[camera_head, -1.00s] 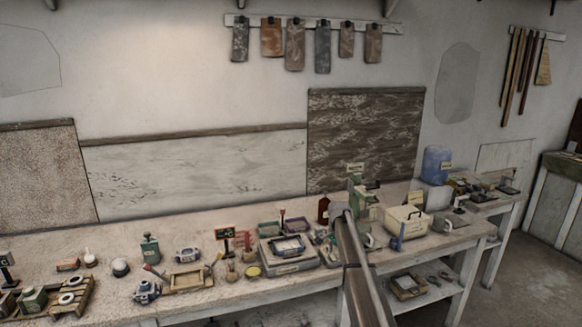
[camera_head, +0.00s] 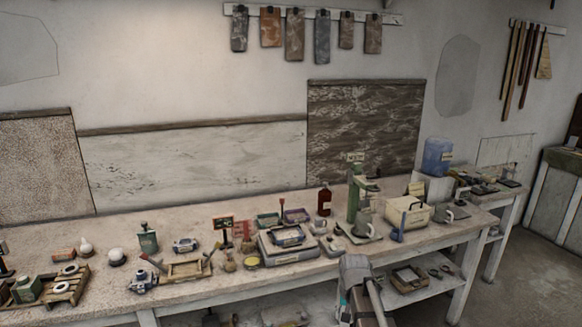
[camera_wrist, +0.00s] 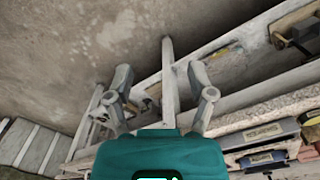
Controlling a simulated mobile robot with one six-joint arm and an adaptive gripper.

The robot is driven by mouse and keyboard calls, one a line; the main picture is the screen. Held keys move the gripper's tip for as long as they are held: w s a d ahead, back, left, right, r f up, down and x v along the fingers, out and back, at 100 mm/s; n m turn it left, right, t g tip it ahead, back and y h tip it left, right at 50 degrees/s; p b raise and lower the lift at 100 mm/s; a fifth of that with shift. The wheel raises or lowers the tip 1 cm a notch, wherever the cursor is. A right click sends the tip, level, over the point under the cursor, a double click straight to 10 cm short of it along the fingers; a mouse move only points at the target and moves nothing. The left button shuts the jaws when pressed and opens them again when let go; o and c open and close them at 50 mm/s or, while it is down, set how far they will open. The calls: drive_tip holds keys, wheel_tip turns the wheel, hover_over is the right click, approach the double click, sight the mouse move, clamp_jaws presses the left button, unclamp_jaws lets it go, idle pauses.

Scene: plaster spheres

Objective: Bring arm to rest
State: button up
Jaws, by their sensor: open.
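My gripper (camera_wrist: 160,82) is open and empty in the wrist view, with its two grey fingers spread apart above a teal body. Nothing is between the fingers. In the head view my arm is in front of the bench's front edge, low in the picture, and the gripper's fingers are hidden there. The long workbench (camera_head: 190,300) runs behind my arm. In the wrist view the floor (camera_wrist: 80,40) and the bench's frame and shelves show beyond the fingers.
Bench items near the arm include a green stand (camera_head: 354,200), a cream box (camera_head: 408,213), a brown bottle (camera_head: 324,201) and stacked trays (camera_head: 290,254). A lower shelf (camera_head: 418,293) holds a wooden box (camera_head: 409,279). Open floor (camera_head: 520,280) lies at the right.

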drive_tip(key=s+f+n+b, duration=0.1)
drive_tip(key=s+f+n, duration=0.1)
drive_tip(key=s, duration=1)
drive_tip(key=shift+s+n+b, duration=0.35)
drive_tip(key=shift+n, duration=0.25)
drive_tip(key=shift+f, duration=0.1)
